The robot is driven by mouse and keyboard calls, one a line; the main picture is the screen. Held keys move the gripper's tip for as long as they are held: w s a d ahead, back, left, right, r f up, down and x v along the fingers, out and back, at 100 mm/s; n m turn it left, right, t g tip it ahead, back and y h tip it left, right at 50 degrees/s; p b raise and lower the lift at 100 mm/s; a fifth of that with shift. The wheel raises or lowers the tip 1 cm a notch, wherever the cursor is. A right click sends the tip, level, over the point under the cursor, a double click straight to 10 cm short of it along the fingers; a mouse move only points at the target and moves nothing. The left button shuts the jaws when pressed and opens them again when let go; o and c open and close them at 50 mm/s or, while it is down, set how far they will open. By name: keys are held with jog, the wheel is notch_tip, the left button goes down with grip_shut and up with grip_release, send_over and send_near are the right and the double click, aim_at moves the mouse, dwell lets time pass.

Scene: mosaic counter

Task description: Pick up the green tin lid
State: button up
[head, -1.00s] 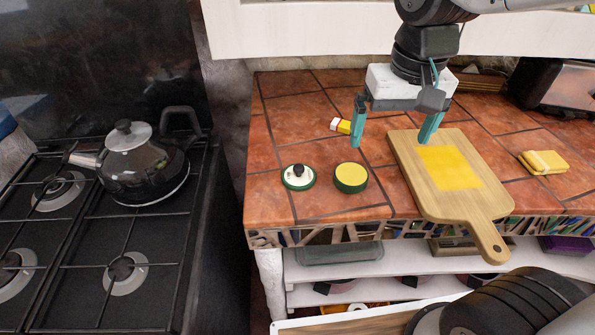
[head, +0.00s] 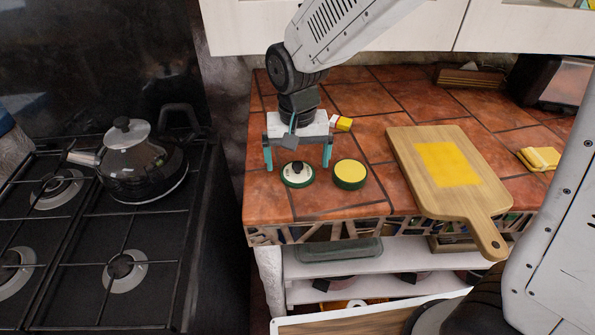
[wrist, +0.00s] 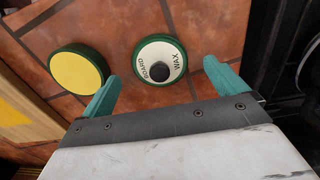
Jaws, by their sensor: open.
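The green tin lid (head: 298,175) has a white top lettered "BOARD WAX" and a black knob. It lies on the tiled counter near the front left, and it also shows in the wrist view (wrist: 160,62). Just right of it sits a round green tin with yellow contents (head: 350,174), also in the wrist view (wrist: 78,71). My gripper (head: 298,166) is open and empty, with teal fingers. In the head view it hangs over the lid, fingers to either side. In the wrist view the lid lies beyond the fingertips (wrist: 163,82), roughly between them.
A wooden cutting board (head: 408,155) with a yellow patch lies to the right, a yellow sponge (head: 540,158) beyond it. A small yellow, red and white object (head: 341,123) is behind the tin. A black kettle (head: 145,165) stands on the stove at left.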

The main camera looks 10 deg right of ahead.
notch_tip(320, 180, down, 2)
jog(key=shift+f, duration=0.1)
jog(key=shift+c, duration=0.3)
jog(key=c, duration=1)
